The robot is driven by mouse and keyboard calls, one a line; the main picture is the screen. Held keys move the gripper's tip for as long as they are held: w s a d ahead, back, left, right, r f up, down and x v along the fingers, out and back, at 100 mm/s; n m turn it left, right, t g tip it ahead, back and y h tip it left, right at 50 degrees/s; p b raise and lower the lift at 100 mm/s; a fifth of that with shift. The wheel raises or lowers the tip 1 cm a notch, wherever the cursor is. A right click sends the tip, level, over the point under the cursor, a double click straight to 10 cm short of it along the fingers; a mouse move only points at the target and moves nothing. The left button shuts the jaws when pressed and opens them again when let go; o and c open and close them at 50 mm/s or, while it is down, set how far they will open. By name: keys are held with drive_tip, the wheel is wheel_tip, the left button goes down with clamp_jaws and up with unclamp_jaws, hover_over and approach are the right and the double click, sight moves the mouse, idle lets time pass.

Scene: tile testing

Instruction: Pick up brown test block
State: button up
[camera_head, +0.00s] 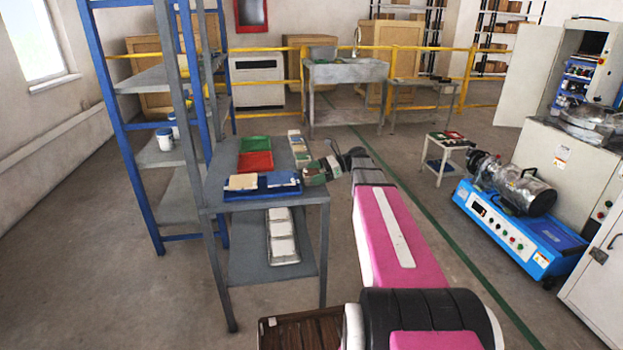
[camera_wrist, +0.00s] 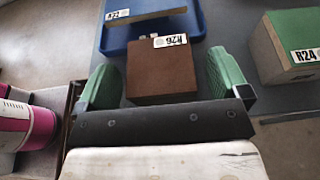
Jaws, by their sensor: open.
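The brown test block (camera_wrist: 158,78), with a white label reading R26, sits on the grey table in the wrist view. My gripper (camera_wrist: 160,66) is open, with one green finger on the left of the block and one on the right. A gap shows between the block and the right finger; the left finger is very close to its side. In the head view my gripper (camera_head: 319,171) is over the right edge of the grey table (camera_head: 267,211). I cannot make out the brown block there.
A blue tray (camera_wrist: 116,34) with a labelled block lies just beyond the brown block. A green-topped block (camera_wrist: 286,40) marked R24 is at right. Red (camera_head: 256,162) and green (camera_head: 255,143) trays sit farther back. A blue-posted shelf (camera_head: 113,100) stands at left.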

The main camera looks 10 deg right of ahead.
sight(311, 172)
drive_tip(key=shift+x, duration=0.8)
drive_tip(key=c, duration=1.3)
drive_tip(key=shift+r, duration=0.15)
drive_tip(key=shift+r, duration=0.6)
wheel_tip(311, 172, up, 3)
drive_tip(key=shift+f, duration=0.2)
drive_tip(key=s+a+r, duration=0.1)
drive_tip(key=a+r, duration=0.1)
drive_tip(key=a, duration=0.1)
drive_tip(key=a+r, duration=0.2)
drive_tip(key=a, duration=0.2)
drive_tip(key=s+a+r, duration=0.1)
drive_tip(key=a+r, duration=0.2)
drive_tip(key=a, duration=0.1)
drive_tip(key=shift+s+a, duration=0.2)
drive_tip(key=shift+s, duration=0.1)
